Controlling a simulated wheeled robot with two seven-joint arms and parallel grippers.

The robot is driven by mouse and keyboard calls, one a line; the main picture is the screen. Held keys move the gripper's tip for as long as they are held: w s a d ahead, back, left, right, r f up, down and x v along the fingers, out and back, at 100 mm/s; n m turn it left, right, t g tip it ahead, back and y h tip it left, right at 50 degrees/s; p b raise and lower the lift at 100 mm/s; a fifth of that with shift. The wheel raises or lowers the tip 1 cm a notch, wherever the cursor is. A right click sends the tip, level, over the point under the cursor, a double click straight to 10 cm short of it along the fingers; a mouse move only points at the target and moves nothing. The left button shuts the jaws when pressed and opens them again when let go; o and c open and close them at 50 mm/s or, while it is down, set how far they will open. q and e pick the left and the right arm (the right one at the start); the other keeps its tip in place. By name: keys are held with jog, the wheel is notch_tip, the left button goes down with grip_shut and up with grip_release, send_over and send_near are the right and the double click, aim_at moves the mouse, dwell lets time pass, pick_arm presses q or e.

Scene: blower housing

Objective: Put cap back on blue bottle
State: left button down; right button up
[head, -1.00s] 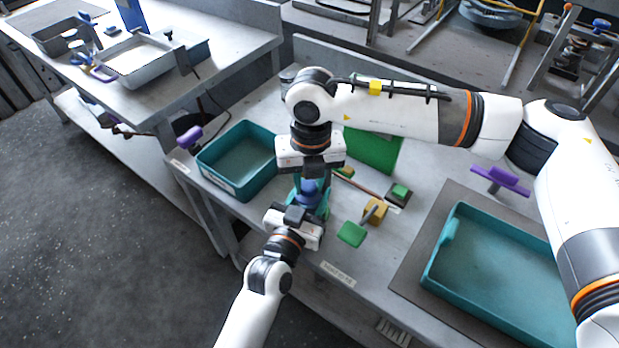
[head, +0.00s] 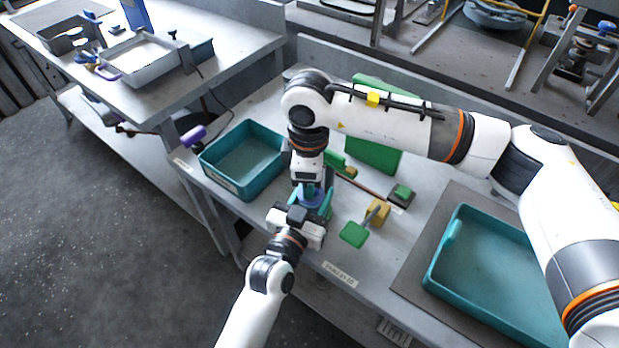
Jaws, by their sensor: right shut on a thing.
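The blue bottle (head: 313,199) stands near the front edge of the bench, mostly hidden between my two grippers. My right gripper (head: 308,186) points down from above, directly over the bottle's top, and is shut on the cap, which the fingers largely hide. I cannot tell whether the cap touches the bottle. My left gripper (head: 308,212) reaches in from the front at the bottle's side. Its fingers are beside the bottle, but their grip is too small and hidden to tell.
A teal bin (head: 212,172) is left of the grippers. A green block (head: 354,234) and a yellow piece (head: 378,212) lie close on the right. A large teal tray (head: 436,262) is further right. A green panel (head: 372,157) stands behind.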

jog(key=o, duration=0.9)
jog(key=shift+o, duration=0.2)
jog(key=shift+r, duration=2.25)
jog(key=shift+n, duration=0.3)
jog(key=shift+c, duration=0.3)
